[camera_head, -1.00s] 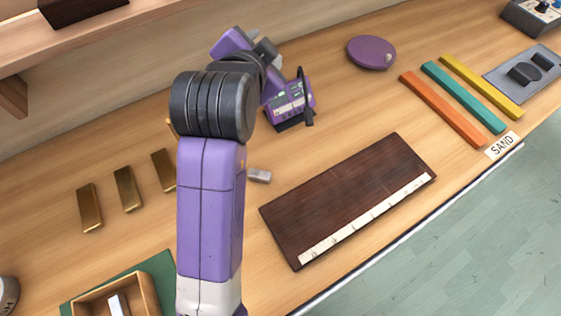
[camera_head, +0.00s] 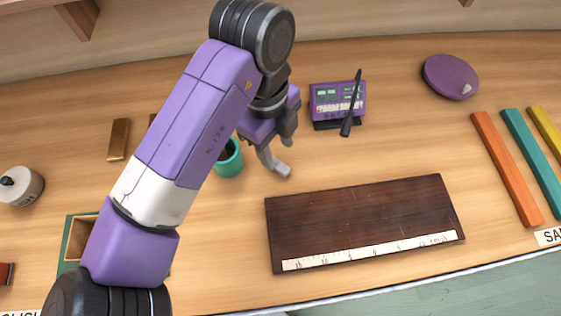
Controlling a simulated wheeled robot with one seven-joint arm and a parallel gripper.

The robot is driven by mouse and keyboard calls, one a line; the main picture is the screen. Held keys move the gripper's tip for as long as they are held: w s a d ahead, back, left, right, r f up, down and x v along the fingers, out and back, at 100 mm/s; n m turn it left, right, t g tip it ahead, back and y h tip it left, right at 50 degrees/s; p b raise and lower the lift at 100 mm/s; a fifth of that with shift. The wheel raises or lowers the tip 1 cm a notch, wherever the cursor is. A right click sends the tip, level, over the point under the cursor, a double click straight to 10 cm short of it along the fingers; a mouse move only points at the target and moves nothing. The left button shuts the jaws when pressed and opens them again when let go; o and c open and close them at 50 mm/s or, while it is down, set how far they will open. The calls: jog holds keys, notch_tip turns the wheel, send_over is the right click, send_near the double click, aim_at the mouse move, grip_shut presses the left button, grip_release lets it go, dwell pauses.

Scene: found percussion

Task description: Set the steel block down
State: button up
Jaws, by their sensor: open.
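My gripper (camera_head: 279,155) is open, pointing down over the table at the middle of the view, with its grey fingers spread. A small silver-grey piece, which looks like the steel block (camera_head: 281,171), is low at the nearer fingertip, just above the left end of the dark wooden board (camera_head: 365,222). It merges with the grey finger, so I cannot tell whether they touch. It appears to rest on the wooden table (camera_head: 230,262), apart from the board.
A purple device (camera_head: 337,102) with a black stick (camera_head: 352,105) stands right of my gripper. A teal cup (camera_head: 229,160) stands close on its left, partly behind my arm. A brass bar (camera_head: 118,139) and a wooden tray (camera_head: 78,240) are farther left. Coloured bars, one orange (camera_head: 505,165), lie right.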

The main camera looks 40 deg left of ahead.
aim_at(278, 164)
jog(key=shift+d+f+p, duration=0.15)
jog(key=shift+f+p, duration=0.45)
jog(key=shift+f, duration=2.35)
jog(key=shift+c, duration=0.2)
grip_shut()
